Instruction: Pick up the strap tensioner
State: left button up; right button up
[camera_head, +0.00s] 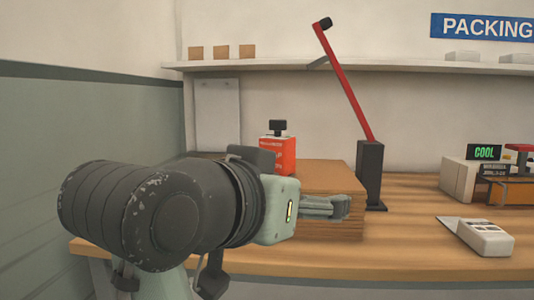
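I cannot tell for certain which thing is the strap tensioner. A small red-handled tool (522,148) shows at the right edge, cut off by the frame. A long red lever (345,82) with a black knob rises at a tilt from a black upright stand (370,170) on the bench. My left gripper (345,206) points right, in front of the brown stack, left of the stand and well apart from the red-handled tool. Its fingers are seen side-on, so their opening is unclear. My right gripper is out of view.
The wooden bench (410,230) carries a brown stack of flat boards (335,175), a red-orange container (278,157), a white device with a green "COOL" display (459,178) and a pale handheld device (487,238). A wall shelf (400,66) runs above. Bench right of the stand is partly clear.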

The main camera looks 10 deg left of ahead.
aim_at(285, 146)
jog(key=i+j, duration=0.15)
jog(key=i, duration=0.3)
jog(key=i+j, duration=0.1)
jog(key=i, duration=0.35)
